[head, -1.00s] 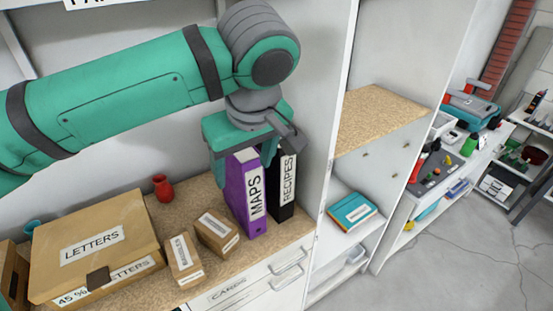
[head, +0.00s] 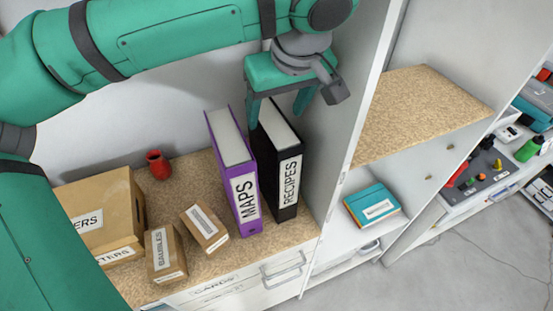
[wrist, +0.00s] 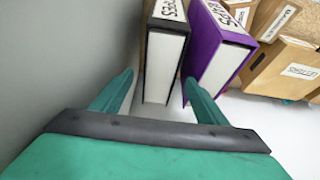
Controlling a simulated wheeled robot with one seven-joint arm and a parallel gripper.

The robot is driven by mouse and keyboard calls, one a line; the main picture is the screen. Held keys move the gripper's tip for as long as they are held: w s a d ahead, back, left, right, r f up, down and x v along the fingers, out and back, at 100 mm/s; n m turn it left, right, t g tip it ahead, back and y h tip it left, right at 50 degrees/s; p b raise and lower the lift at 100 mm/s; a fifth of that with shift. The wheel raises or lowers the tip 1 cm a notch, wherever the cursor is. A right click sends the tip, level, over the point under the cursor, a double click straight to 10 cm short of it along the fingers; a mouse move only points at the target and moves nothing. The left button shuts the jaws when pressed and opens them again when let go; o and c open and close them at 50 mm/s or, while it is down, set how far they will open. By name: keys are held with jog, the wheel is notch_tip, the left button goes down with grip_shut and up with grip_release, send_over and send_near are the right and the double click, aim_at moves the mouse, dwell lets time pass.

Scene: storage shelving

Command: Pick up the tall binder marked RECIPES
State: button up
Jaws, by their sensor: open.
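The black RECIPES binder (head: 283,170) stands upright on the wood-topped shelf, its white label facing front. The purple MAPS binder (head: 236,178) stands just to its left. My gripper (head: 278,108) is open and empty above the top of the RECIPES binder. In the wrist view, the RECIPES binder (wrist: 163,65) lies ahead between my two fingers (wrist: 157,90), one finger on each side. The right finger is close to the MAPS binder (wrist: 215,58). I cannot tell whether any finger touches a binder.
A white upright panel (head: 350,110) stands close to the right of the RECIPES binder. Small cardboard boxes (head: 205,227), a larger LETTERS box (head: 100,205) and a red vase (head: 158,165) are to the left. A teal book (head: 371,204) lies in the neighbouring compartment.

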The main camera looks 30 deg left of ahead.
jog(key=shift+x, duration=4.5)
jog(key=shift+f, duration=0.25)
jog(key=shift+c, duration=0.3)
grip_shut()
jog(key=shift+r, duration=0.1)
